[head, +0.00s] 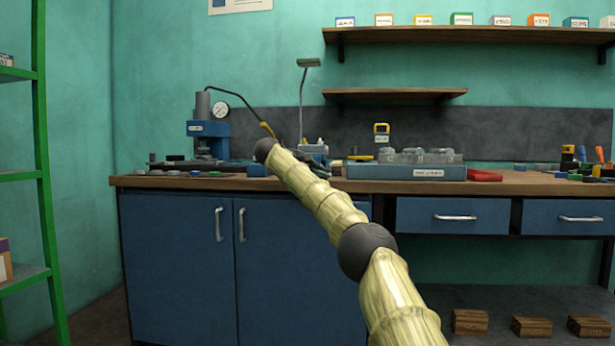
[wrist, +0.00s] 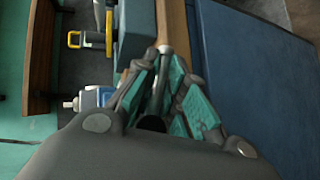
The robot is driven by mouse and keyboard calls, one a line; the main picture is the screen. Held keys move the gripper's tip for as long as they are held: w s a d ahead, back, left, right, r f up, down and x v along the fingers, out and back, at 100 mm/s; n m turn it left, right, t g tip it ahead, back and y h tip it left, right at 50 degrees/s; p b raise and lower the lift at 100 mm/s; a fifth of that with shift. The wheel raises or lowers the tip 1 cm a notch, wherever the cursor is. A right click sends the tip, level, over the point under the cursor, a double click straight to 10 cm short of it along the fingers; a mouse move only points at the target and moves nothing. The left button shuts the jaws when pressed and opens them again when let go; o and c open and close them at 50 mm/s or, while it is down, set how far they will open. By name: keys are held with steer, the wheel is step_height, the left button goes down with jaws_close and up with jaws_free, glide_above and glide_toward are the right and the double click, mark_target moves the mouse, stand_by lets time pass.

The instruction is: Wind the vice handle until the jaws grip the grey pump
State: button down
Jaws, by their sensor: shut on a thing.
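My gripper (wrist: 160,90) is shut on a grey rod-shaped handle (wrist: 163,52) in the wrist view. The handle's rounded end shows between the teal-padded fingers. In the head view my gripper (head: 318,159) is a dark shape at the bench's front edge, partly behind my arm. A blue part (head: 257,169), perhaps of the vice, shows beside my arm. The vice jaws are hidden, so I cannot tell how far apart they are. A small pale grey and blue object (head: 314,147) stands just behind my gripper; I cannot tell whether it is the pump.
A grey-blue tray (head: 360,171) of clear parts stands right of my gripper, with a red flat item (head: 485,175) beyond it. A blue press (head: 208,138) with a gauge stands left. Blue cabinet doors (head: 180,260) lie below the bench edge. A green rack (head: 42,150) stands far left.

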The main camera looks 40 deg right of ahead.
steer(key=shift+s+d+f, duration=0.2)
steer(key=shift+d+f, duration=0.05)
steer(key=shift+d, duration=0.1)
steer(key=c, duration=1.5)
jaws_free()
steer(key=shift+s+d, duration=0.1)
steer(key=shift+d, duration=0.05)
steer(key=shift+d+f, duration=0.15)
steer(key=v, duration=1.2)
steer(key=shift+w+a, duration=0.25)
steer(key=shift+a, duration=0.05)
steer(key=shift+a, duration=0.1)
